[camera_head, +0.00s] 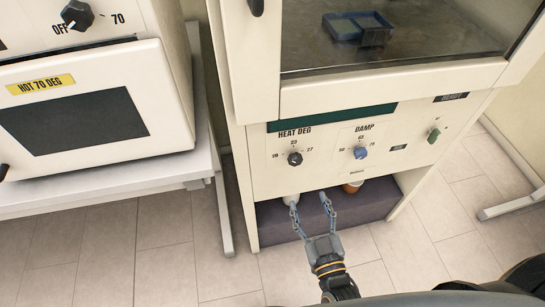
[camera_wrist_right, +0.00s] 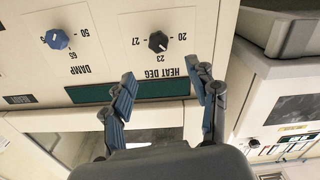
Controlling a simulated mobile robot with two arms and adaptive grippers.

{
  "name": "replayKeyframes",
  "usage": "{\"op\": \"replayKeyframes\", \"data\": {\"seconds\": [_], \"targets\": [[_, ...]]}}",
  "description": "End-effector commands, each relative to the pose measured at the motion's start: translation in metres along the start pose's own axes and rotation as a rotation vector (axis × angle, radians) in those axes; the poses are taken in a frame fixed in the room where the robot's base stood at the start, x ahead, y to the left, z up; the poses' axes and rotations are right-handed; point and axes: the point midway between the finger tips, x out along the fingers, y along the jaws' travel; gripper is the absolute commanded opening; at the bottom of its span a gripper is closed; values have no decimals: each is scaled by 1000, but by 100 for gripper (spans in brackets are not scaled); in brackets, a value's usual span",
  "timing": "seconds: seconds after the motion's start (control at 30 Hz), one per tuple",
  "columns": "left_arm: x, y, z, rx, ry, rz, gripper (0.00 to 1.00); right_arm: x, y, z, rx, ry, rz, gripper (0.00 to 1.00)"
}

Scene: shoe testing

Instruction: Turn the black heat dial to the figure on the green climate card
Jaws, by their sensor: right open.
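The black heat dial (camera_head: 294,158) is on the cream cabinet's lower panel under "HEAT DEG", with figures 20, 23 and 27 around it. It also shows upside down in the right wrist view (camera_wrist_right: 158,41); its exact pointer direction is too small to tell. My right gripper (camera_head: 308,200) is open and empty, in front of the panel and below the dial in the head view. In the right wrist view its fingers (camera_wrist_right: 166,82) are spread apart, clear of the dial. I see no green card with a readable figure. My left gripper is out of view.
A blank dark green strip (camera_head: 332,117) is above. A blue tray (camera_head: 357,27) shows behind the window. A white oven (camera_head: 170,110) stands at left.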

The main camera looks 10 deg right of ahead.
Motion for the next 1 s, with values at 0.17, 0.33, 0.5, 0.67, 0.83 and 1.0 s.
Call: {"op": "replayKeyframes", "data": {"seconds": [0.17,0.33,0.5,0.67,0.83,1.0], "targets": [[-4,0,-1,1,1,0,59,26,0,-2,1,4,1,59],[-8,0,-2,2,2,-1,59,63,0,-2,2,3,0,59],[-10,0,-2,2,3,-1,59,98,0,-1,2,1,0,59],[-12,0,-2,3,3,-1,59,121,-1,0,1,-1,-1,59],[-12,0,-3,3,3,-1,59,133,-1,1,1,-2,-2,59],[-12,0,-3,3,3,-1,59,135,-1,1,1,-3,-2,59]]}}
